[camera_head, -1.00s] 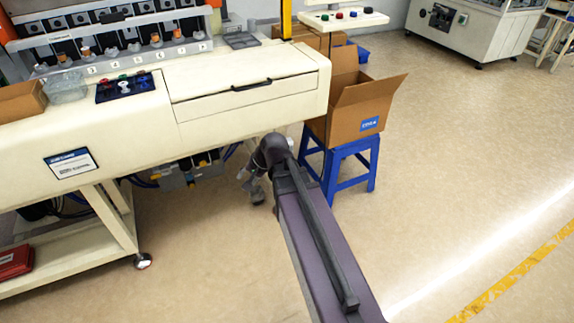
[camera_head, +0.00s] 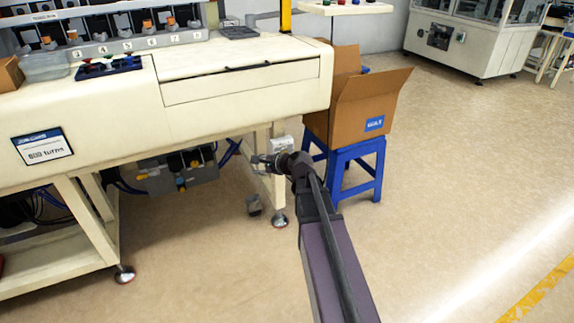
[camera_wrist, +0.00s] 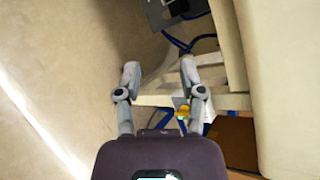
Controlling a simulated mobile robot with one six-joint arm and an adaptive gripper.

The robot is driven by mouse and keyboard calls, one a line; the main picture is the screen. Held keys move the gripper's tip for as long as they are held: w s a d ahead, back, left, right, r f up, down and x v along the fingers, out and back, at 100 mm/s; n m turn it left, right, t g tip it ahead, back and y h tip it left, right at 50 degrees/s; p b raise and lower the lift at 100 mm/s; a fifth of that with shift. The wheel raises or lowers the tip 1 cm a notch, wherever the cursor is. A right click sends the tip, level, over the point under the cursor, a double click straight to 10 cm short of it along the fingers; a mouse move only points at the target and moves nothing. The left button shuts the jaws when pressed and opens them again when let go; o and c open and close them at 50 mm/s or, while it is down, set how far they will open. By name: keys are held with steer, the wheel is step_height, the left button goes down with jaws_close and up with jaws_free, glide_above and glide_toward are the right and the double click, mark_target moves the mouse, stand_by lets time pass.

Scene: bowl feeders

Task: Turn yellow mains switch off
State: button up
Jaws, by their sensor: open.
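A small yellow part, likely the mains switch (camera_wrist: 182,112), shows in the wrist view on a pale box (camera_wrist: 196,116), just beside my right finger and partly covered by it. In the head view a light grey box (camera_head: 283,145) sits at the leg under the machine's right end; no yellow shows on it there. My gripper (camera_head: 262,164) is just left of and below that box. In the wrist view my gripper (camera_wrist: 160,74) is open, with nothing between its fingers. I cannot tell whether a finger touches the switch.
The cream machine table (camera_head: 240,112) overhangs my gripper. A cardboard box (camera_head: 345,112) stands on a blue stool (camera_head: 357,165) close to the right of my arm. A grey unit (camera_head: 180,172) with cables hangs below the table. The floor (camera_head: 450,190) at right is clear.

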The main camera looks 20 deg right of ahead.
steer(key=w+d+f+m+t+h+b, duration=0.2)
steer(key=d+f+m+t+h+b, duration=0.1)
steer(key=d+f+m+b, duration=0.3)
steer(key=w+d+f+m+t+h+b, duration=0.2)
steer(key=w+d+f+m+t+b, duration=0.1)
steer(key=d+f+m+b, duration=0.4)
steer(key=shift+w+d+f+m+t+h+b, duration=0.35)
steer(key=shift+d+m+b, duration=1.55)
steer(key=shift+d+b, duration=1.55)
steer(key=shift+a+r, duration=0.15)
steer(key=w, duration=1.3)
steer(key=shift+w+a, duration=0.25)
steer(key=shift+w, duration=0.05)
jaws_close()
